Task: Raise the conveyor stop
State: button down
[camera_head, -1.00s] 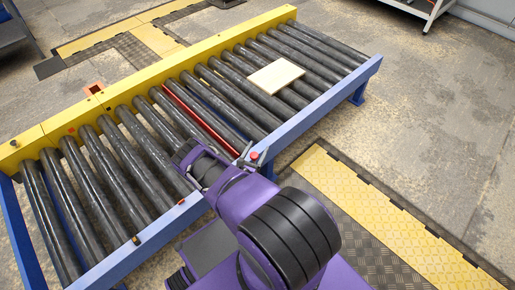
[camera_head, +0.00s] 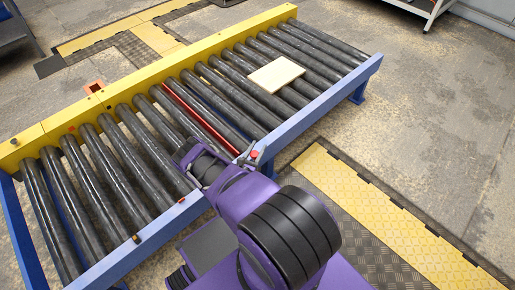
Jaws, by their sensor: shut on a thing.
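The conveyor (camera_head: 155,222) has dark rollers between a yellow far rail and a blue near rail. A red bar, the conveyor stop (camera_head: 200,112), lies between two rollers across the conveyor. A small lever with a red knob (camera_head: 255,154) stands on the near rail by the stop's near end. A pale board (camera_head: 276,74) lies flat on the rollers to the right of the stop. My gripper (camera_head: 184,148) is over the near side of the rollers, left of the lever. Its jaws are shut, but my arm hides most of what is between them.
The blue near rail (camera_head: 318,106) runs between my base and the rollers. Yellow and dark floor plates (camera_head: 375,205) lie at the right. A white cart (camera_head: 432,12) stands at the top right. Bare floor is open on the right.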

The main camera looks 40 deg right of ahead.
jog(key=shift+r, duration=0.1)
dwell(0.7)
notch_tip(320, 180, up, 5)
jog(key=p, duration=0.3)
jog(key=shift+c, duration=2.1)
grip_release()
jog(key=shift+a, duration=0.15)
